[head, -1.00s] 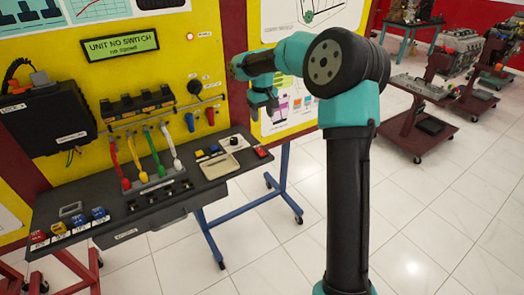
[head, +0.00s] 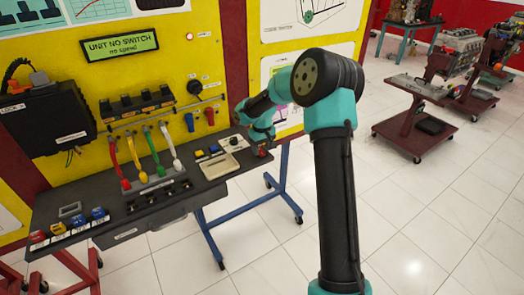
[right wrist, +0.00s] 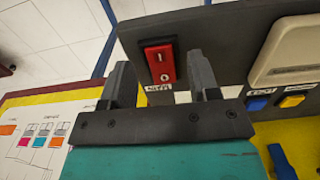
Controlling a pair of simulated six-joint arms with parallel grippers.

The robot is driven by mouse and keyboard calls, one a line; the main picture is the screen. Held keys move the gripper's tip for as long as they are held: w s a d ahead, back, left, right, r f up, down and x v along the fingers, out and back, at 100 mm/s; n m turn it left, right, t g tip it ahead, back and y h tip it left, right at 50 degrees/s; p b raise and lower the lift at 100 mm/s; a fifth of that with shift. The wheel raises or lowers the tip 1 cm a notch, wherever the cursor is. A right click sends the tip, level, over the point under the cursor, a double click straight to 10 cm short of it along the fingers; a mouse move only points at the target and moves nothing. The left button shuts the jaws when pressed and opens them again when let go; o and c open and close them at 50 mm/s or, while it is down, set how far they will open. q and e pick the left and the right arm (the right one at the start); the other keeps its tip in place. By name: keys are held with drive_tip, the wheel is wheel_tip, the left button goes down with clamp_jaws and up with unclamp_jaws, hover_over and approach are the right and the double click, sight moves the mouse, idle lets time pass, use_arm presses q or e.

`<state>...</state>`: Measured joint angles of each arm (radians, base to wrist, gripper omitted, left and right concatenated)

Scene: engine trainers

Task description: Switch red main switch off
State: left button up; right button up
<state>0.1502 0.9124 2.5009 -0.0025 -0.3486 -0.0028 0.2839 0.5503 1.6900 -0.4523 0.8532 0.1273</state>
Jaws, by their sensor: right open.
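The red main switch (right wrist: 160,62) is a red rocker marked I and O, set in the dark console panel. In the right wrist view it appears between the fingers of my right gripper (right wrist: 159,68), which is open and empty. The I end is farther from the gripper's body than the O end. In the head view my right gripper (head: 261,143) is just over the panel's right end and mostly hides the switch there. I cannot tell whether the fingers touch the switch. My left gripper is not in view.
The console (head: 100,213) carries colored levers (head: 155,150), a beige tray (head: 222,165) and blue and yellow buttons (right wrist: 292,101). A yellow board (head: 215,50) with a display stands behind it. Wheeled engine stands (head: 420,88) are at the right, with open floor between.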

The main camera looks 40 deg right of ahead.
drive_tip(key=shift+f, duration=0.7)
drive_tip(key=shift+c, duration=0.4)
drive_tip(key=c, duration=0.8)
drive_tip(key=shift+c, duration=0.2)
drive_tip(key=shift+w, duration=0.1)
drive_tip(key=shift+w+r+g, duration=0.1)
drive_tip(key=shift+w+g, duration=0.05)
drive_tip(key=shift+g, duration=0.7)
drive_tip(key=shift+w+r+g, duration=0.1)
drive_tip(key=shift+g, duration=0.75)
